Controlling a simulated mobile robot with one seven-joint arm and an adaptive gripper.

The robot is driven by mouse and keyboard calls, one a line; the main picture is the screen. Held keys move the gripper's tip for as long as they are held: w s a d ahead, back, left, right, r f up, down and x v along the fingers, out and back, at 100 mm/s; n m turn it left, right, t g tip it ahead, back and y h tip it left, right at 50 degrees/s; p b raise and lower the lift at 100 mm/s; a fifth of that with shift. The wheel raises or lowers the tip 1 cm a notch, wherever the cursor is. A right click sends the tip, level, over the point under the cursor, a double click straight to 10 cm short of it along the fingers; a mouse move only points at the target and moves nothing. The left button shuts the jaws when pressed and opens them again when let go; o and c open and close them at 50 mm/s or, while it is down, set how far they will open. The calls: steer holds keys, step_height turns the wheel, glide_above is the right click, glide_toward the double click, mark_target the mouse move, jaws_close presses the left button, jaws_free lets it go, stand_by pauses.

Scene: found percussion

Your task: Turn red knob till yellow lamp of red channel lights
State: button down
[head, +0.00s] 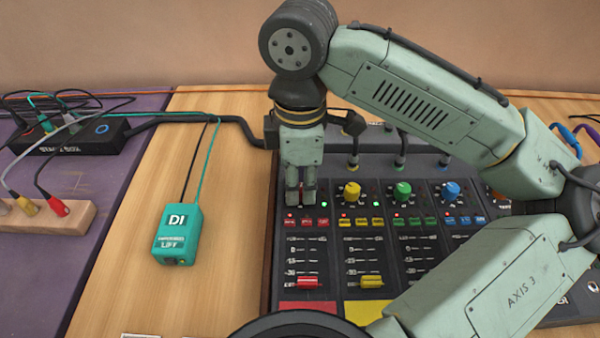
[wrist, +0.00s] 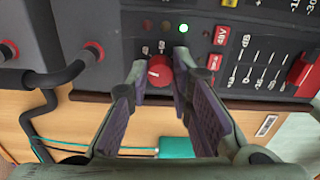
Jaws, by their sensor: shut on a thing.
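The red knob (wrist: 158,73) of the red channel sits between my fingertips in the wrist view, with its pale mark toward the picture's left. My gripper (wrist: 158,82) is shut on it, one finger at each side. In the head view my gripper (head: 302,194) points down at the left-most channel of the mixer (head: 272,245) and hides most of the knob. Near the knob in the wrist view, a green lamp (wrist: 183,28) is lit. A lamp beside it (wrist: 166,26) looks dark olive and unlit.
The yellow knob (head: 352,191) stands just right of my gripper, then the green knob (head: 402,191). The red fader (head: 308,283) lies below in the same channel. A teal DI box (head: 178,236) lies left of the mixer. Cables with plugs stand along the mixer's back.

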mark_target(300, 187)
steer(key=shift+m+p, duration=0.3)
steer(key=shift+m, duration=0.3)
steer(key=c, duration=1.4)
jaws_free()
step_height(300, 187, up, 12)
